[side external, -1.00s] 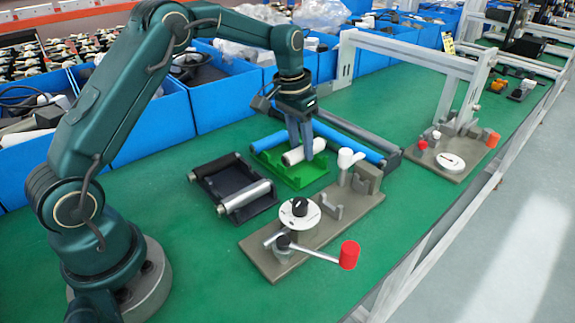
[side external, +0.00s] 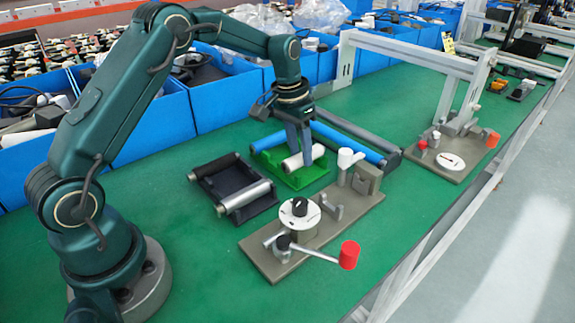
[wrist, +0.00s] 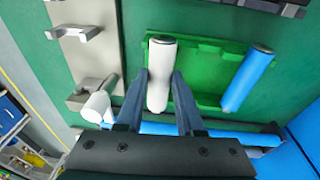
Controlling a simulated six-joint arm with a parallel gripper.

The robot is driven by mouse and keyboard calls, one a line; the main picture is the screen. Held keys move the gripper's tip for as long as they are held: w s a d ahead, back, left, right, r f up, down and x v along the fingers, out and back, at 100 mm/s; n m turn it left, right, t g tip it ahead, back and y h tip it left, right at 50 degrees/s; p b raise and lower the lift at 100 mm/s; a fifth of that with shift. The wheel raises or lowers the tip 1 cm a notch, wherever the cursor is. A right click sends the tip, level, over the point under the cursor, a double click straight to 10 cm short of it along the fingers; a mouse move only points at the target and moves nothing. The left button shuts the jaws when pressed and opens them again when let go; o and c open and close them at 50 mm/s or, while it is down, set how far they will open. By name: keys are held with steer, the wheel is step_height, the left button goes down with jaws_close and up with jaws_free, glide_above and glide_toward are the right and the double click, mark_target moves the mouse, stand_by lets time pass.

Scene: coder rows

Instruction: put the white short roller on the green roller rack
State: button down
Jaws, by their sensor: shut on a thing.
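The white short roller (side external: 306,156) is between the fingers of my gripper (side external: 301,151), which is shut on it. In the wrist view the white roller (wrist: 162,66) lies lengthwise between the two fingertips (wrist: 160,80). It is over the near side of the green roller rack (side external: 312,178), level or nearly so; I cannot tell whether it touches the rack's supports. In the wrist view the green rack (wrist: 207,72) also carries a blue short roller (wrist: 248,78) on its other side, roughly parallel to the white one. The fingers hide part of the white roller.
A dark rack (side external: 238,183) with black and silver rollers stands to the left. A grey-brown fixture (side external: 268,258) with a dial and red-knobbed crank is in front. A long blue roller (side external: 355,146) lies behind right. Blue bins (side external: 225,97) line the back.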

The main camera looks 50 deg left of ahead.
steer(key=shift+f, duration=0.15)
steer(key=shift+f, duration=0.25)
steer(key=shift+f, duration=0.1)
stand_by(0.6)
steer(key=shift+f, duration=0.25)
steer(key=shift+f, duration=0.2)
stand_by(0.4)
steer(key=shift+c, duration=2.3)
jaws_free()
